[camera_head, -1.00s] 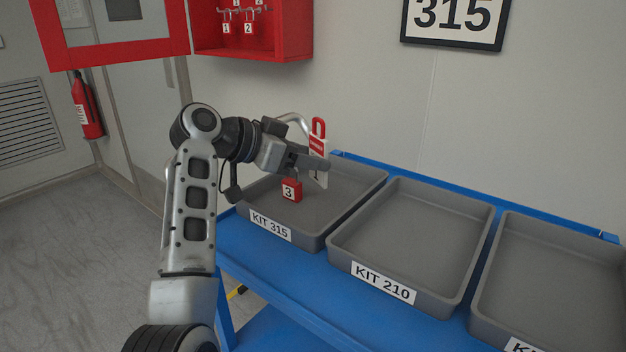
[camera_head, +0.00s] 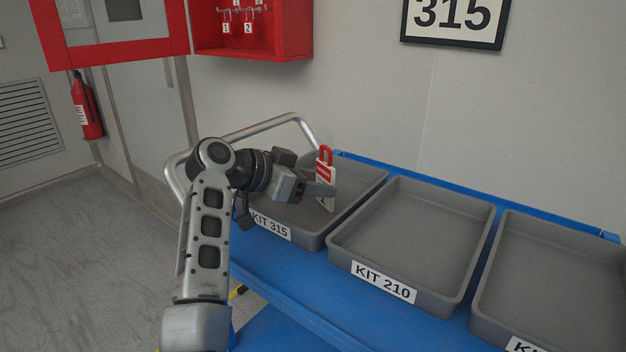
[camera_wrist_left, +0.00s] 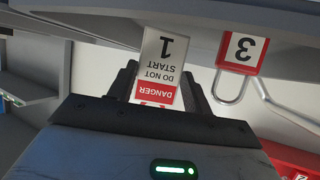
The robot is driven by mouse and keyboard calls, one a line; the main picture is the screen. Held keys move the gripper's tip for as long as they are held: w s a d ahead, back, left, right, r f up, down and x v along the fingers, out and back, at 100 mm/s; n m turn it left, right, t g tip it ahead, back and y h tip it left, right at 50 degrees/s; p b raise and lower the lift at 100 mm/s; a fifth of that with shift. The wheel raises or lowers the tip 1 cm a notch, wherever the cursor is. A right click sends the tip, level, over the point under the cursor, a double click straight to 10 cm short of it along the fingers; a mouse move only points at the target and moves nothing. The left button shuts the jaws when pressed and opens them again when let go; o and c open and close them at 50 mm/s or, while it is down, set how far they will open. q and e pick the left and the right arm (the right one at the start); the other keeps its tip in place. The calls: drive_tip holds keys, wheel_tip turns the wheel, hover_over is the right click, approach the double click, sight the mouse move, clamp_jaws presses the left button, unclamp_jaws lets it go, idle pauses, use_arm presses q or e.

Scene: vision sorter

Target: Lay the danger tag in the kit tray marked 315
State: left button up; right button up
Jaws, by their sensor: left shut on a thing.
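The danger tag (camera_head: 325,163), white and red with a red loop at its top, is upright between the fingers of my left gripper (camera_head: 318,188). The gripper is shut on it, low over the kit tray marked 315 (camera_head: 317,241), a grey tray at the left end of the row. In the left wrist view the tag (camera_wrist_left: 158,62) reads DANGER, DO NOT START, 1, upside down. A red padlock marked 3 (camera_wrist_left: 240,49) shows beside it there; in the head view my gripper mostly hides it. I cannot tell whether the tag touches the tray floor. My right gripper is not in view.
The empty KIT 210 tray (camera_head: 435,301) and a third empty grey tray (camera_head: 479,325) stand to the right on the blue cart (camera_head: 300,285). A metal handle (camera_head: 262,127) rises at the cart's left end. A red cabinet (camera_head: 290,42) with hanging locks is behind.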

use_arm(q)
drive_tip(key=shift+f, duration=0.25)
drive_tip(key=o, duration=1)
drive_tip(key=shift+c, duration=0.2)
drive_tip(key=shift+r, duration=0.1)
drive_tip(key=shift+r, duration=0.25)
drive_tip(key=shift+r+p, duration=0.35)
drive_tip(key=shift+r, duration=0.25)
drive_tip(key=v, duration=1.1)
drive_tip(key=shift+s+a, duration=0.3)
drive_tip(key=shift+a, duration=0.1)
